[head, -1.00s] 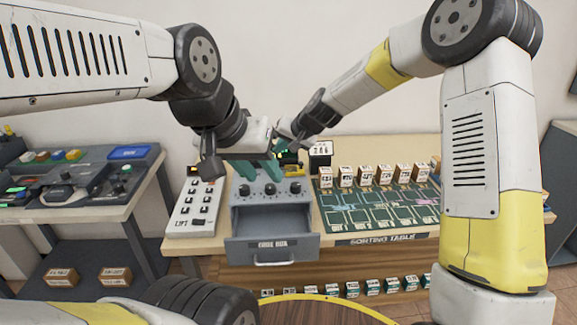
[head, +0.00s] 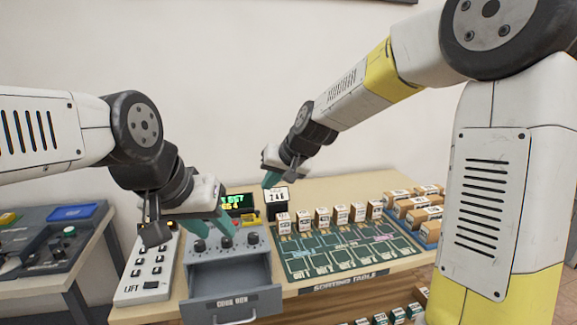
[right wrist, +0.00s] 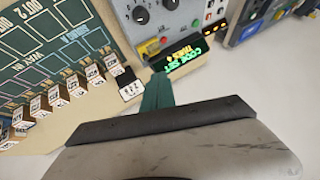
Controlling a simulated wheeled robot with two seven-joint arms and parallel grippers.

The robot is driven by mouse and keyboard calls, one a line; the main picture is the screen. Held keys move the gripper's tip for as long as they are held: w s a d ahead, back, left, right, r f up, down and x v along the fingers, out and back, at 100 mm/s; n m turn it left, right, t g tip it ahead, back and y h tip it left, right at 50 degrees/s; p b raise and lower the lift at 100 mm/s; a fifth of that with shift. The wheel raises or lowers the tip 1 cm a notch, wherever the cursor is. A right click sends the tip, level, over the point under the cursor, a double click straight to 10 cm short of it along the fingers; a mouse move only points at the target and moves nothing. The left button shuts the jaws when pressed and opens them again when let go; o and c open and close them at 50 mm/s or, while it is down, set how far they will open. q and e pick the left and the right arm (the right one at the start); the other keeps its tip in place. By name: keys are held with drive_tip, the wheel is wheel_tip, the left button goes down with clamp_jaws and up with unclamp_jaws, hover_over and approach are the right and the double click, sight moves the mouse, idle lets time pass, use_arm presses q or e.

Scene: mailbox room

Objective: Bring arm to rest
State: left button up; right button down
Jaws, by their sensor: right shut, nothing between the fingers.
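My left gripper (head: 211,227) comes in from the left in the head view, its two teal fingers apart over the knobs of the grey code box (head: 200,263). I cannot tell if they touch a knob. My right gripper (head: 270,180) is in the air above the back of the table, near a small block numbered on its front (head: 277,198). Its teal fingers are together and empty in the right wrist view (right wrist: 157,93). The code box drawer (head: 232,302) is pulled open and looks empty.
A display with green text (right wrist: 180,60) stands behind the code box. A lift panel (head: 150,268) is at its left. The green sorting board (head: 345,250), with several small boxes along its back, is at its right. More boxes stand in a blue tray (head: 428,232).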

drive_tip(key=s+d+r+m+h, duration=0.1)
drive_tip(key=s+d+r+h, duration=0.2)
drive_tip(key=s+d, duration=1.8)
drive_tip(key=s, duration=0.4)
